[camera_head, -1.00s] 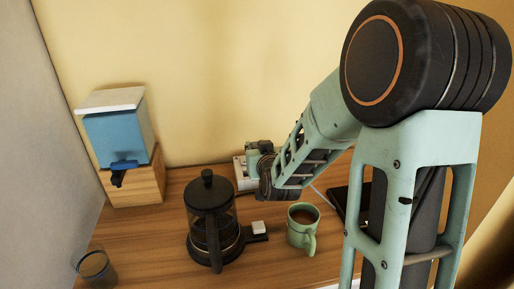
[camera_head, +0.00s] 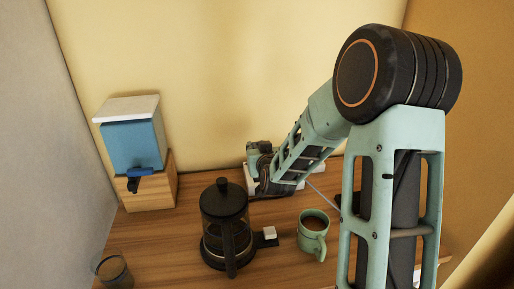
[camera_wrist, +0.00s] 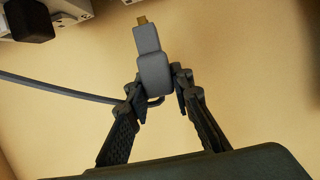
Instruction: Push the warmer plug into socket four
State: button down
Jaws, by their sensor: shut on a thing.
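In the wrist view my gripper (camera_wrist: 157,84) is shut on a grey plug (camera_wrist: 150,62). The plug's gold tip points up in the picture, and a grey cable (camera_wrist: 60,89) runs off to the left. The tip is free and touches nothing visible. A white socket strip (camera_wrist: 68,8) shows at the top left, with a dark block (camera_wrist: 28,20) at it. In the head view my gripper (camera_head: 262,165) is low against the back wall, in front of the white strip (camera_head: 251,168), hiding much of it. The plug and the socket numbers cannot be made out there.
On the wooden counter (camera_head: 180,232) stand a black coffee press (camera_head: 225,225), a green mug (camera_head: 313,236) of brown drink and a glass (camera_head: 114,272). A blue and white dispenser (camera_head: 132,145) stands on a wooden box (camera_head: 150,190) at left. A thin cable (camera_head: 322,195) runs right from the strip.

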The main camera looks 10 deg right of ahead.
jog(key=shift+b, duration=0.3)
jog(key=shift+f+b, duration=3.1)
jog(key=shift+b, duration=0.55)
jog(key=shift+b, duration=0.8)
jog(key=shift+f+b, duration=1.6)
jog(key=shift+b, duration=1.05)
dwell(0.6)
